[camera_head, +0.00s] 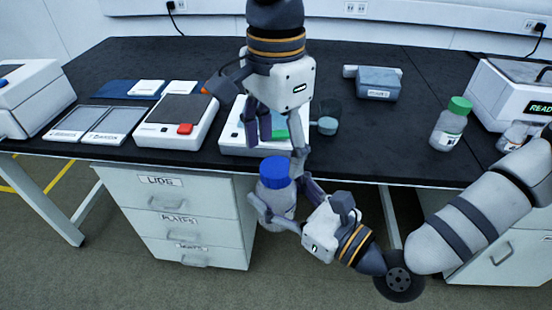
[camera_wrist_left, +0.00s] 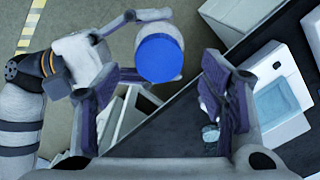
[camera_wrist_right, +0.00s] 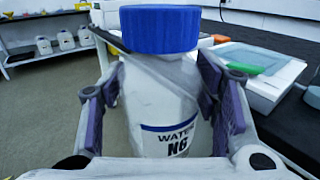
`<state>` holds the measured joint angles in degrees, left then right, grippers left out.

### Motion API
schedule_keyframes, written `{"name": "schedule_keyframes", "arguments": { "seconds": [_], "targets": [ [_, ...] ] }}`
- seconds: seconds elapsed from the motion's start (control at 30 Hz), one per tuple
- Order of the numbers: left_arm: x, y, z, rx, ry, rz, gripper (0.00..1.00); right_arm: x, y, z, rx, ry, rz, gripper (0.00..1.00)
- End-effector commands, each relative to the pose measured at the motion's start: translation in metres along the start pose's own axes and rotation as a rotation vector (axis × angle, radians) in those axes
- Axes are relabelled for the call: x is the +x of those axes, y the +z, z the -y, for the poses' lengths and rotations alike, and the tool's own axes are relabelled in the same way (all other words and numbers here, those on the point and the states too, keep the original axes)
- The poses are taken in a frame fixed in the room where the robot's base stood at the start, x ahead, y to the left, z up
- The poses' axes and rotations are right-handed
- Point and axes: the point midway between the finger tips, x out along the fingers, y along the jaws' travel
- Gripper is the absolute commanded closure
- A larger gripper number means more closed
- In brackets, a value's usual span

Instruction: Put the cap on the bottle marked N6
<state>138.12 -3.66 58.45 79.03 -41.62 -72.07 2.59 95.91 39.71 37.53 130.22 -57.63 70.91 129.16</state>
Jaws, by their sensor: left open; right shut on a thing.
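The bottle marked N6 (camera_wrist_right: 165,115) is white, with a label reading WATER N6. My right gripper (camera_head: 275,213) is shut around its body and holds it upright in front of the bench edge. A blue cap (camera_wrist_right: 160,28) sits on the bottle's top; it also shows in the head view (camera_head: 275,171) and from above in the left wrist view (camera_wrist_left: 159,58). I cannot tell whether it is screwed tight. My left gripper (camera_head: 281,150) is open, pointing down above the cap.
The black bench (camera_head: 330,155) lies behind the bottle. A device with a green part (camera_head: 232,132) stands behind the left gripper. A green-capped bottle (camera_head: 449,125) stands to the right, and a grey-blue box (camera_head: 379,84) at the back. Drawers (camera_head: 180,215) are below.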

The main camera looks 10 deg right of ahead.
Motion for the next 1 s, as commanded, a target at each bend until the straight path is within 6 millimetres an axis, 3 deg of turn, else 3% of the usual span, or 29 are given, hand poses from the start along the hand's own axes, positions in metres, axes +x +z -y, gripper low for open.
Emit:
{"name": "schedule_keyframes", "arguments": {
  "seconds": [0.2,0.4,1.0],
  "targets": [
    [-0.053,-0.001,0.000,-0.001,-0.005,-0.003,0.35,0.000,0.001,0.000,-0.001,0.000,0.003,1.00],
    [-0.079,0.000,0.000,0.001,-0.003,-0.001,0.35,0.000,0.001,0.000,-0.001,0.000,0.002,1.00],
    [-0.081,-0.002,0.001,-0.010,0.011,-0.015,0.35,0.000,0.001,0.000,-0.001,0.000,0.002,1.00]
  ]
}}
